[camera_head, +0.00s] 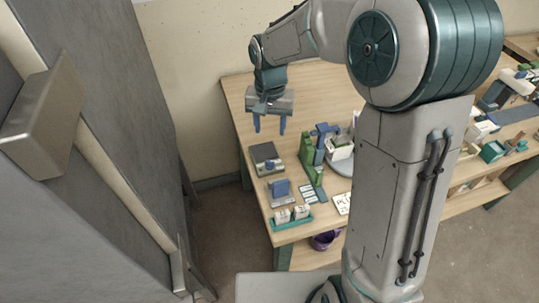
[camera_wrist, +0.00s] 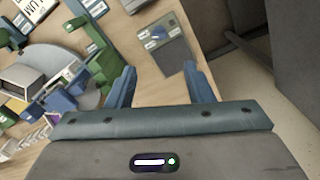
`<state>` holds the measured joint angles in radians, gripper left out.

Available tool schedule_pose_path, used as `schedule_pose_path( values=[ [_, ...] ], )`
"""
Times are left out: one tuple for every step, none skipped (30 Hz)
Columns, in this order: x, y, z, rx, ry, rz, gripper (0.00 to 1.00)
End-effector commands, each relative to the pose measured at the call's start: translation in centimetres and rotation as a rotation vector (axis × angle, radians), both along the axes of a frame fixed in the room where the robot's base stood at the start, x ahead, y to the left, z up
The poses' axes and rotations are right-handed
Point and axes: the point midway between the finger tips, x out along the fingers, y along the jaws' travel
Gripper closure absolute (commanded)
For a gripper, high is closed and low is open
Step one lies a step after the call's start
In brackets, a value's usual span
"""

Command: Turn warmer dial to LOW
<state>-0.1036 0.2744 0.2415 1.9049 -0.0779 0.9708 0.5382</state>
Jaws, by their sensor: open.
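A flat grey warmer (camera_head: 267,159) with a dark top plate lies near the left edge of the wooden table in the head view. It also shows beyond my fingers in the wrist view (camera_wrist: 178,54). A small blue dial (camera_wrist: 158,33) sits on its light panel, between pale marks too small to read, so I cannot tell its setting. My gripper (camera_head: 269,129) is open and empty, fingers pointing down, raised above the table behind the warmer in the head view. In the wrist view, my two blue fingers (camera_wrist: 160,82) are apart, with nothing between them.
Green and blue stands (camera_head: 312,158) stand right of the warmer. A blue block on a grey base (camera_head: 281,192) and a teal tray with white containers (camera_head: 292,217) lie nearer the front. The table's back left (camera_head: 238,95) is clear. A large grey cabinet stands left.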

Motion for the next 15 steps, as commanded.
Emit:
schedule_pose_path(
  values=[
    [0.0, 0.0, -0.6, 0.0, 0.004, 0.0, 0.53],
    [-0.1, 0.0, -1.0, -0.001, 0.005, 0.001, 0.53],
    [-0.1, 0.0, -1.6, -0.001, 0.004, 0.001, 0.53],
    [-0.1, 0.0, -2.1, -0.002, 0.005, 0.002, 0.53],
    [-0.2, 0.0, -2.7, -0.002, 0.005, 0.002, 0.53],
    [-0.1, 0.0, -3.6, -0.002, 0.006, 0.003, 0.53],
    [-0.1, 0.0, -4.2, -0.001, 0.005, 0.003, 0.53],
    [-0.2, 0.0, -4.9, -0.002, 0.007, 0.002, 0.53],
    [-0.2, 0.0, -5.8, -0.002, 0.007, 0.002, 0.53],
    [-0.1, 0.0, -6.4, -0.002, 0.006, 0.002, 0.53],
    [-0.2, 0.0, -7.1, -0.002, 0.006, 0.003, 0.53],
    [-0.2, 0.0, -7.9, -0.002, 0.006, 0.003, 0.53],
    [-0.2, 0.0, -8.6, -0.001, 0.006, 0.003, 0.53],
    [-0.2, 0.0, -9.2, -0.001, 0.006, 0.003, 0.53],
    [-0.1, 0.0, -9.9, -0.001, 0.005, 0.002, 0.53]
  ],
)
